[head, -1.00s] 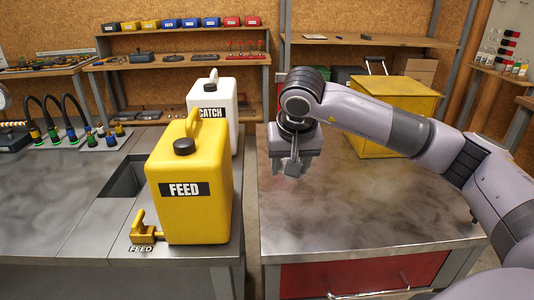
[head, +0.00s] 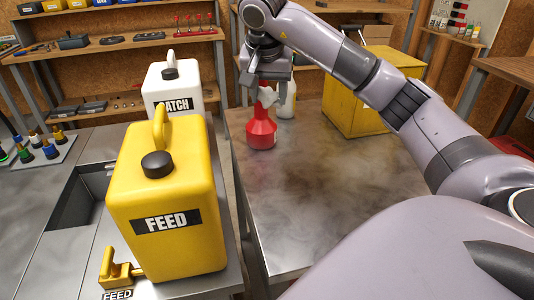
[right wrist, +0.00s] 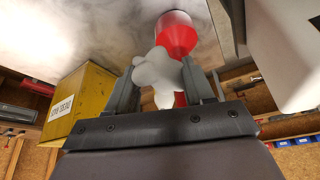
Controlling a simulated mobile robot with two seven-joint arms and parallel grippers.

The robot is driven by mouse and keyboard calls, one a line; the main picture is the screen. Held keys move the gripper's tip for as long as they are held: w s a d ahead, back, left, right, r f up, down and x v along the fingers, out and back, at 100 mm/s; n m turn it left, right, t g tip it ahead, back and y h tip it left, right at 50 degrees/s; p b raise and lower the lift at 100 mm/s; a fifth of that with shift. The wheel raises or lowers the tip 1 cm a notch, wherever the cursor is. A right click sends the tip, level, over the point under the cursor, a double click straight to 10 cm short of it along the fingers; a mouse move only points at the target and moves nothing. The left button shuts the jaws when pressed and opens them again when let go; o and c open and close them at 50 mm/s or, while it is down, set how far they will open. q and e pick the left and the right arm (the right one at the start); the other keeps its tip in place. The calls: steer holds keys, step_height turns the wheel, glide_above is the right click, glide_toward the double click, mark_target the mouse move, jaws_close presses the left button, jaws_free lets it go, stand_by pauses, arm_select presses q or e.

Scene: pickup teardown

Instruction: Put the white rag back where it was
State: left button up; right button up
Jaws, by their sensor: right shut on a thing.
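The white rag (head: 266,96) is a small crumpled bundle under my right gripper (head: 264,86), above the right-hand metal bench. In the right wrist view the rag (right wrist: 157,70) lies between the two fingers of the gripper (right wrist: 165,88), which is shut on it. A red funnel-shaped container (head: 261,131) stands on the bench just below the rag; it also shows close behind the rag in the right wrist view (right wrist: 177,32). I cannot tell whether the rag touches it. My left gripper is not in view.
A white bottle (head: 287,100) stands just right of the red container. A yellow box (head: 360,95) sits at the bench's back right. The yellow FEED jug (head: 168,200) and white CATCH jug (head: 173,88) stand on the left bench. The bench's front is clear.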

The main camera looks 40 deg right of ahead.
mark_target(269, 156)
step_height(269, 156, down, 14)
steer(key=shift+f, duration=0.25)
stand_by(0.3)
steer(key=o, duration=0.5)
steer(key=shift+f, duration=0.2)
steer(key=o, duration=0.4)
steer(key=shift+o, duration=0.2)
steer(key=v, duration=1.2)
steer(key=shift+r+p, duration=0.2)
steer(key=shift+p, duration=0.15)
